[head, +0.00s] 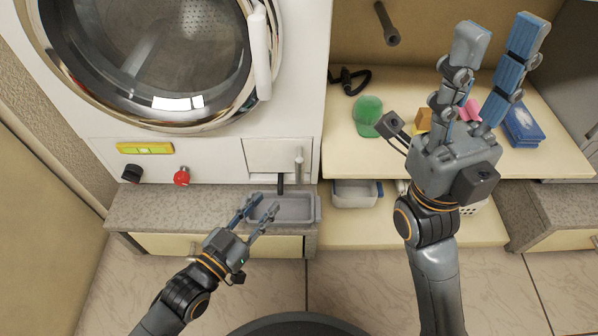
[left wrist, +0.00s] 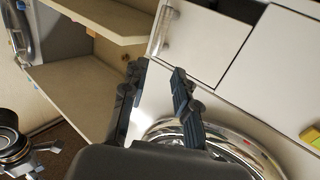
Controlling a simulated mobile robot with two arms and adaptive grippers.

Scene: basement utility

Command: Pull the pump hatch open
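The pump hatch (head: 268,154) is a white rectangular panel at the washer's lower right in the head view. The hatch (left wrist: 210,45) and handle (left wrist: 164,32) also show in the left wrist view. In the left wrist view, the left gripper (left wrist: 159,69) points towards the handle side. My right gripper (head: 500,28) is open and empty, raised before the shelf.
A grey tray (head: 290,207) lies on the plinth (head: 150,204) under the hatch, with a black spout above it. A red knob (head: 181,176) and black knob (head: 132,173) are to the left. The shelf (head: 345,150) at right holds a green cap (head: 368,116) and other items.

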